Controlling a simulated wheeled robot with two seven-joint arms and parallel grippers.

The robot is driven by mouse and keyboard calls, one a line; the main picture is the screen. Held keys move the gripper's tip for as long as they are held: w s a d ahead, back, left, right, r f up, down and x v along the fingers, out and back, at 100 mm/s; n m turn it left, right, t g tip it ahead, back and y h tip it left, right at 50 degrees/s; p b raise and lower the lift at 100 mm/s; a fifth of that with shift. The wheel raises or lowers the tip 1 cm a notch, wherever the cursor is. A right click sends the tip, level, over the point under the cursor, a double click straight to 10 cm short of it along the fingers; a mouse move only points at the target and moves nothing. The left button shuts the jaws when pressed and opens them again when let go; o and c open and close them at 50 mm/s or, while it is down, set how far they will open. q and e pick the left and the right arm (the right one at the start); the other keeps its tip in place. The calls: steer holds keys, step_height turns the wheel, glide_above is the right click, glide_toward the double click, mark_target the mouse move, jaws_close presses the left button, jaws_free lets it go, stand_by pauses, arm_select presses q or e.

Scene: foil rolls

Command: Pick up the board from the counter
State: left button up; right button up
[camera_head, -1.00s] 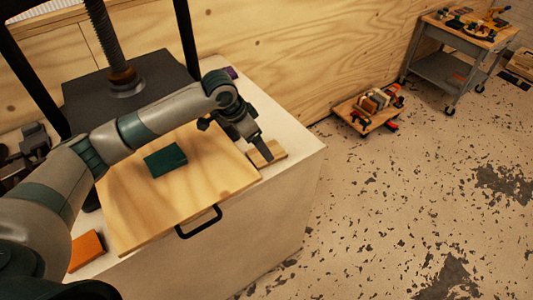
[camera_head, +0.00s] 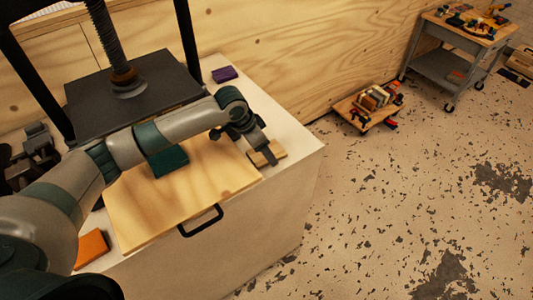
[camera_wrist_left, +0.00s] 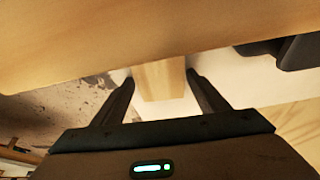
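A small light wooden board (camera_head: 276,152) lies on the white counter (camera_head: 292,132) near its right edge, beside a large wooden panel (camera_head: 190,195) with a black handle. My left gripper (camera_head: 268,156) is right over the small board and hides part of it. In the left wrist view, the fingers (camera_wrist_left: 162,85) are apart, one on each side of the small board (camera_wrist_left: 162,72). A narrow gap seems to show at each side; I cannot tell if they touch it. The panel (camera_wrist_left: 120,40) fills the top of that view. My right gripper is not in view.
A green block (camera_head: 168,162) lies on the panel, partly behind my arm. An orange block (camera_head: 90,248) and a purple block (camera_head: 224,74) are on the counter. A black press (camera_head: 135,95) stands at the back. A cart (camera_head: 450,60) and loaded dolly (camera_head: 368,108) stand on the floor.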

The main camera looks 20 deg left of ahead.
arm_select(q)
steer(key=c, duration=0.6)
steer(key=shift+r, duration=0.2)
steer(key=shift+r+b, duration=0.45)
steer(key=shift+r, duration=0.1)
step_height(320, 180, up, 3)
steer(key=shift+w+f+b, duration=0.1)
steer(key=shift+f+b, duration=0.1)
steer(key=shift+b, duration=0.4)
steer(key=s+d+r+b, duration=0.1)
steer(key=d+r, duration=0.1)
steer(key=d, duration=0.1)
steer(key=s+d+r+b, duration=0.1)
steer(key=s+d+r, duration=0.1)
steer(key=d, duration=0.2)
steer(key=s+d+r+b, duration=0.1)
steer(key=d+r, duration=0.2)
steer(key=shift+s+d, duration=0.35)
steer(key=shift+s, duration=0.05)
